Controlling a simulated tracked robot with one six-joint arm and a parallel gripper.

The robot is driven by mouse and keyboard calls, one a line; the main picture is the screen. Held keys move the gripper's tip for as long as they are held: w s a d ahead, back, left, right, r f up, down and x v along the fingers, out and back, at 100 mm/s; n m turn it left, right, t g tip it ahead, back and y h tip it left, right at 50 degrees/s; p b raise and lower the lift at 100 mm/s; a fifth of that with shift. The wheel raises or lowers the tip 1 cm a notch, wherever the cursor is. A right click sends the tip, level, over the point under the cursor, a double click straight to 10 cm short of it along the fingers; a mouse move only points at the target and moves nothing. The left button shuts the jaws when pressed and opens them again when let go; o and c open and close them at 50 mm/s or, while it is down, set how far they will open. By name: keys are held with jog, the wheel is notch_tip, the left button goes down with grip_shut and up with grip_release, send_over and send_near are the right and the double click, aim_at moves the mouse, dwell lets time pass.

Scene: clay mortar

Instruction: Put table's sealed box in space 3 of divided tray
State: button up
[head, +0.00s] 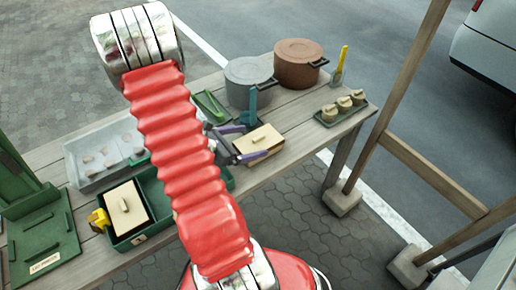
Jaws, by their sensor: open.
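A box with a pale wooden lid and a raised bar handle (260,139) sits on the table right of my arm. My gripper (240,143) is open at the box's left end, its purple-tipped fingers apart; whether they touch the box cannot be told. A dark green divided tray (159,197) lies on the table to the left, partly hidden behind my red arm. Its left compartment holds a similar pale-lidded box (126,207). The visible part right of that box looks empty. No space numbers can be read.
A grey tray (84,181) with pale round pieces lies behind the green tray. A grey pot (249,83), brown pot (298,65) and rack of several small jars (345,108) stand behind and right. A wooden post (400,90) rises at right.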

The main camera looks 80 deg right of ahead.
jog(key=shift+x, duration=1.25)
jog(key=shift+c, duration=0.2)
jog(key=c, duration=1.6)
jog(key=shift+r, duration=0.1)
jog(key=shift+r, duration=5)
